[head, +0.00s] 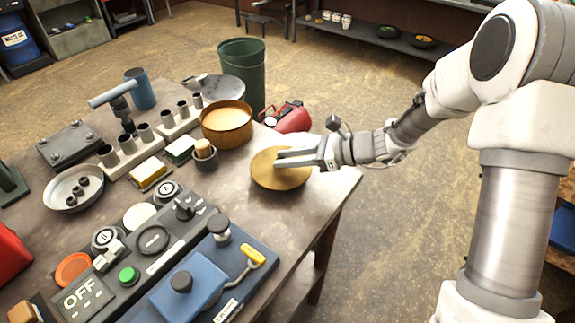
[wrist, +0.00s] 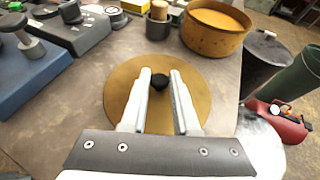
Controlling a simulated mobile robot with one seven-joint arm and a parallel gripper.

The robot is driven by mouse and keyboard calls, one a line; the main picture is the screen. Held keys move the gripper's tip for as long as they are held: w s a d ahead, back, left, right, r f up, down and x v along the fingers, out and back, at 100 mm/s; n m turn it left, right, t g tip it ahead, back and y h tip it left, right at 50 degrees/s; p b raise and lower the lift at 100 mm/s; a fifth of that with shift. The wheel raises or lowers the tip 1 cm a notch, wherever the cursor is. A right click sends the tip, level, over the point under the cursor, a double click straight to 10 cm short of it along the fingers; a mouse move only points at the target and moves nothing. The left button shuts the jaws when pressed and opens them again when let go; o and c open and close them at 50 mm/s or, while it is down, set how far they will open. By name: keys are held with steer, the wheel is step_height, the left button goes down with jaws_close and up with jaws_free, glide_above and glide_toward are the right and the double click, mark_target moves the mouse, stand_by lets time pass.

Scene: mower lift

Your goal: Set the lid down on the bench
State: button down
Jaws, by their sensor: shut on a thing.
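The lid (head: 268,182) is a flat round gold-brown disc. It is level over the bench (head: 222,198) near the bench's right end, at or just above the top; I cannot tell whether it touches. In the wrist view the lid (wrist: 122,98) has a small black knob (wrist: 158,82) at its middle. My gripper (head: 279,158) reaches in from the right and is shut on the lid by its knob. Its two fingers (wrist: 159,84) stand on either side of the knob in the wrist view. The knob is hidden by the fingers in the head view.
An open brown round tin (head: 227,133) stands behind the lid, with a small cup (head: 205,160) to the lid's left. A control panel (head: 150,240) and a blue device (head: 190,287) fill the front. A green bin (head: 241,72) and red machine (head: 292,118) stand beyond the bench.

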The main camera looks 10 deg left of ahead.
step_height(320, 180, down, 2)
steer(key=shift+f, duration=0.2)
steer(key=c, duration=0.7)
jaws_free()
steer(key=shift+o, duration=0.2)
steer(key=shift+d+r, duration=0.1)
steer(key=v, duration=1.2)
steer(key=shift+p, duration=0.3)
steer(key=s+d+r+n+t+h, duration=0.2)
steer(key=s+d+r+n+h, duration=0.4)
steer(key=s+d+n, duration=0.2)
steer(key=s+d+r+n+t+h, duration=0.3)
steer(key=s+d+r+n+h, duration=0.4)
steer(key=s+n, duration=0.3)
steer(key=shift+s+d+r+t, duration=0.3)
steer(key=shift+s+d, duration=0.25)
steer(key=shift+s, duration=0.45)
